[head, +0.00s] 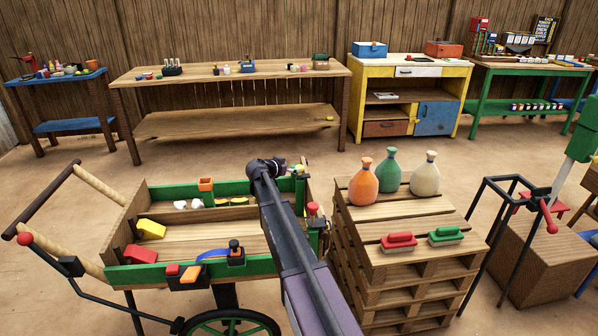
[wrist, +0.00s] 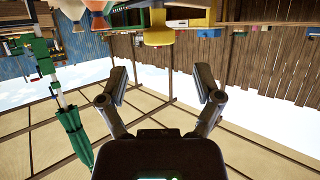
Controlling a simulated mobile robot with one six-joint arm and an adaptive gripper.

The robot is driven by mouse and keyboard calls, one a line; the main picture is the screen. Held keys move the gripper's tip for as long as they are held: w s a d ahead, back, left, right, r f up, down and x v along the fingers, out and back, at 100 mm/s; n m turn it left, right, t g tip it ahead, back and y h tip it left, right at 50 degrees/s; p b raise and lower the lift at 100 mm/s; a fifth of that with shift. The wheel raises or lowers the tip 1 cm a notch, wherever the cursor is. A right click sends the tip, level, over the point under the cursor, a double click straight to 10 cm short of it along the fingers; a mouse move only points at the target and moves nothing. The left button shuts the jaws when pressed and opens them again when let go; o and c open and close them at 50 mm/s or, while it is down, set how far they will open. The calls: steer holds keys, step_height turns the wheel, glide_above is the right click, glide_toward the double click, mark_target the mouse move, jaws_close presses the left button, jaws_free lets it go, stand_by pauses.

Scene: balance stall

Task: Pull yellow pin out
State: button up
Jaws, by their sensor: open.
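I cannot clearly pick out a yellow pin in either view. In the head view, a small yellow part (head: 325,240) shows at the right end of the wooden cart (head: 180,276), beside a red-topped post (head: 312,210); it is too small to identify. My gripper (wrist: 160,87) is open and empty in the wrist view, its two fingers wide apart with nothing between them. In the head view my arm reaches over the cart's right part and hides some of it.
A yellow block (head: 152,229) and a red block (head: 140,254) lie in the cart. A pallet stack (head: 405,285) with bottles and two brushes stands close right of my arm. A black frame (head: 490,225) stands further right. Open floor separates the cart from the long bench (head: 215,73).

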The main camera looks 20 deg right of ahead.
mark_target(299, 167)
steer(key=shift+b+x, duration=0.95)
steer(key=shift+x, duration=2.25)
steer(key=shift+c, duration=0.2)
jaws_close()
steer(key=shift+r+p, duration=2.2)
steer(key=shift+p, duration=0.05)
steer(key=shift+o, duration=0.2)
jaws_free()
steer(key=shift+f, duration=0.2)
